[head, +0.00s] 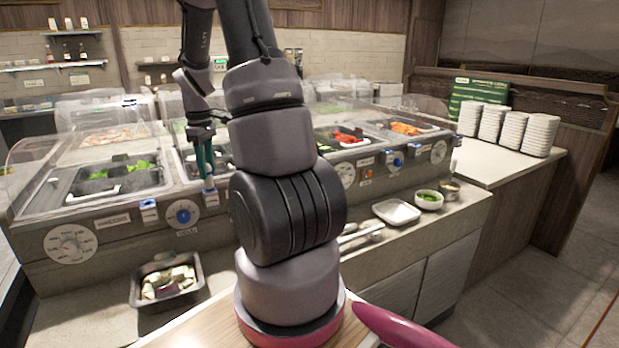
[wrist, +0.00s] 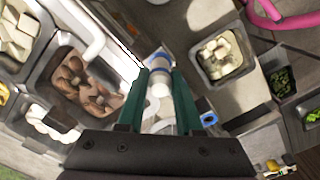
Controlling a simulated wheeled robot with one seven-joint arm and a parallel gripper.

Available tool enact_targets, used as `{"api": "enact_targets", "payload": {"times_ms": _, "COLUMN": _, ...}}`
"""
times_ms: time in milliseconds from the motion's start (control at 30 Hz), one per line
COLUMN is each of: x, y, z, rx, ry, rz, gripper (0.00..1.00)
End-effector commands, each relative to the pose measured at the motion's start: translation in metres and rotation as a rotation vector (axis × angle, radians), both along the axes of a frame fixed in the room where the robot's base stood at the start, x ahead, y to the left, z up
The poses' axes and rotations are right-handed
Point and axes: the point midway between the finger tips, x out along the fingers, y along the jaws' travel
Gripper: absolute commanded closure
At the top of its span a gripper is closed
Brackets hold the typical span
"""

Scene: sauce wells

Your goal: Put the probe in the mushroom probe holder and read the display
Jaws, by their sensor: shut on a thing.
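My gripper (head: 204,165) is in front of the sauce well counter, pointing down. It also shows in the wrist view (wrist: 164,74), its teal fingers closed on the white probe (wrist: 160,90). The probe's lower end (head: 209,184) is just above or at a blue-and-white holder (head: 211,198) on the counter front; I cannot tell whether it is inside. In the wrist view, brown pieces that look like mushrooms lie in a well (wrist: 62,52) left of the probe. Another blue holder (wrist: 208,118) is to the right. A small green-lit display (head: 220,64) is at the back, too small to read.
A dark tray of pale chunks (head: 138,300) sits on the lower ledge. A blue knob (head: 183,213) and round dial (head: 71,245) are on the counter front. A white dish (head: 397,212) and green-filled bowl (head: 429,202) stand right. Clear sneeze guards (head: 60,135) cover the wells.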

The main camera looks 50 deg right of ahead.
Motion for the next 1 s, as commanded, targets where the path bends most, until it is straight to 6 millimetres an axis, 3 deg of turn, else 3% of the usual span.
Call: {"api": "enact_targets", "payload": {"times_ms": 1000, "x": 0.0, "y": 0.0, "z": 0.056, "rx": 0.0, "ry": -0.002, "rz": 0.0, "gripper": 1.0}}
